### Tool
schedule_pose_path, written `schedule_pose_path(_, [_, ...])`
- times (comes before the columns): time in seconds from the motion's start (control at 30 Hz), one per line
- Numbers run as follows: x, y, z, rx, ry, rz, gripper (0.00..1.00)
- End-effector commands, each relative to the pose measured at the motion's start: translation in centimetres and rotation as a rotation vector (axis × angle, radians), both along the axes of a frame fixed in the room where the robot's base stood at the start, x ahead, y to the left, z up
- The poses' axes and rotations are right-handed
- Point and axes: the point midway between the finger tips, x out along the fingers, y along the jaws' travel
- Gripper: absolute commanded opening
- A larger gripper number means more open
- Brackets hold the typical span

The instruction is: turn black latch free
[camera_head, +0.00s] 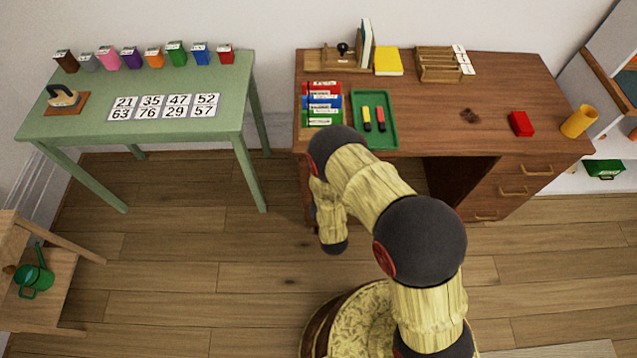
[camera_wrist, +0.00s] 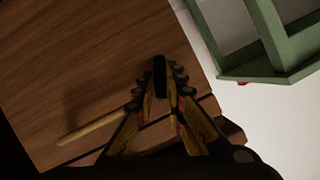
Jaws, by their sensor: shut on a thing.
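The black latch (camera_wrist: 159,68) shows in the wrist view as a short dark upright piece against a brown wooden face (camera_wrist: 95,70). My gripper (camera_wrist: 165,95) has its fingers closed about the lower end of the latch. The fingers hide that end, so I cannot tell how the latch is fixed or turned. In the head view my arm reaches down in front of the left end of the brown desk (camera_head: 490,95). My gripper and the latch cannot be made out there.
A pale wooden bar (camera_wrist: 92,128) lies left of my fingers in the wrist view. The green table (camera_head: 75,120) stands left of the desk, with number cards on it. A green tray (camera_head: 384,139) sits on the desk above my arm. The floor between the tables is clear.

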Motion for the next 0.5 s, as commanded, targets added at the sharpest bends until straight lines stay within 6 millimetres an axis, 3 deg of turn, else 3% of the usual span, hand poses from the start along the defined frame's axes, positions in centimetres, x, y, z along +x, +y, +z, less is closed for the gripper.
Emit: schedule_pose_path(0.5, [-0.06,0.39,-0.02,-0.367,0.014,0.001,0.0])
